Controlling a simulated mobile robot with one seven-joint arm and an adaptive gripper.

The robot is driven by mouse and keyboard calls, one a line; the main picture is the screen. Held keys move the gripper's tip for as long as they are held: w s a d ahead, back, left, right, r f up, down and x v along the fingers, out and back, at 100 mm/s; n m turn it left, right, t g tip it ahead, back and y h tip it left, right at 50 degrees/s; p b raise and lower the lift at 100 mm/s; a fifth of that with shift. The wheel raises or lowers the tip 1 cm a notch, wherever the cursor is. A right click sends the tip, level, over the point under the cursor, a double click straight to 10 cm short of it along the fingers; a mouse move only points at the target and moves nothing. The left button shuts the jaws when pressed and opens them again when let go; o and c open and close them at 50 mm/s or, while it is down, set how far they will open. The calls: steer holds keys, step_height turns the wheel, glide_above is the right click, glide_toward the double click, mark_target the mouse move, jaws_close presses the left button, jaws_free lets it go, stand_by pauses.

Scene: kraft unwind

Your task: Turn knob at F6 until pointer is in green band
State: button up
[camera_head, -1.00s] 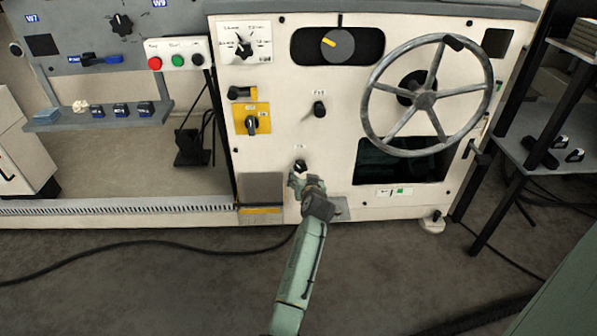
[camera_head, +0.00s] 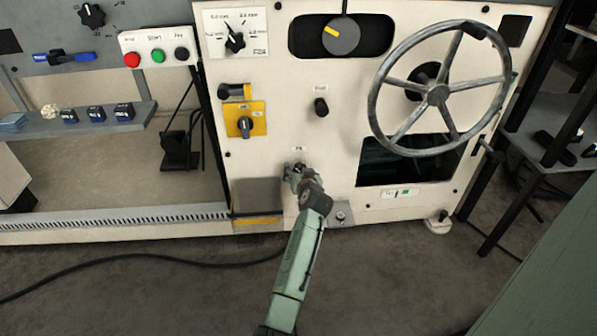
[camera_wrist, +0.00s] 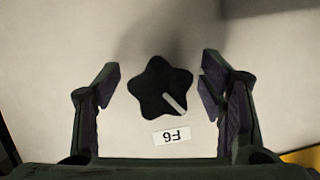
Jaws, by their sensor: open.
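The F6 knob (camera_wrist: 160,86) is a black star-shaped knob with a pale pointer line, on the white panel. In the wrist view its label (camera_wrist: 171,136) appears upside down, and the line points toward the lower right. My gripper (camera_wrist: 161,85) is open, with one finger on each side of the knob and a gap on both sides. In the head view my gripper (camera_head: 293,172) is at the low part of the panel and hides most of the knob. A gauge with a black pointer (camera_head: 234,40) is at the panel's upper left; I cannot make out a green band on it.
A large grey handwheel (camera_head: 437,94) stands out from the panel at the right. A black knob (camera_head: 321,107) is above my gripper, and a yellow plate with a switch (camera_head: 245,125) is at upper left. Dark cable (camera_head: 150,259) lies on the floor.

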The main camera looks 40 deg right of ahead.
steer(key=c, duration=1.2)
steer(key=shift+m, duration=0.3)
steer(key=shift+m+t+y+b, duration=0.6)
steer(key=shift+m+y+b, duration=0.15)
steer(key=shift+m, duration=0.25)
steer(key=m+t+y+b, duration=0.1)
steer(key=m, duration=0.1)
steer(key=shift+m, duration=0.3)
steer(key=m+t+y+b, duration=0.1)
steer(key=m+t+b, duration=0.1)
steer(key=m, duration=0.1)
steer(key=shift+w+a+r, duration=0.1)
steer(key=shift+a, duration=0.05)
steer(key=shift+r+m+t+b, duration=0.15)
steer(key=shift+m+t+b, duration=0.5)
steer(key=shift+m, duration=0.75)
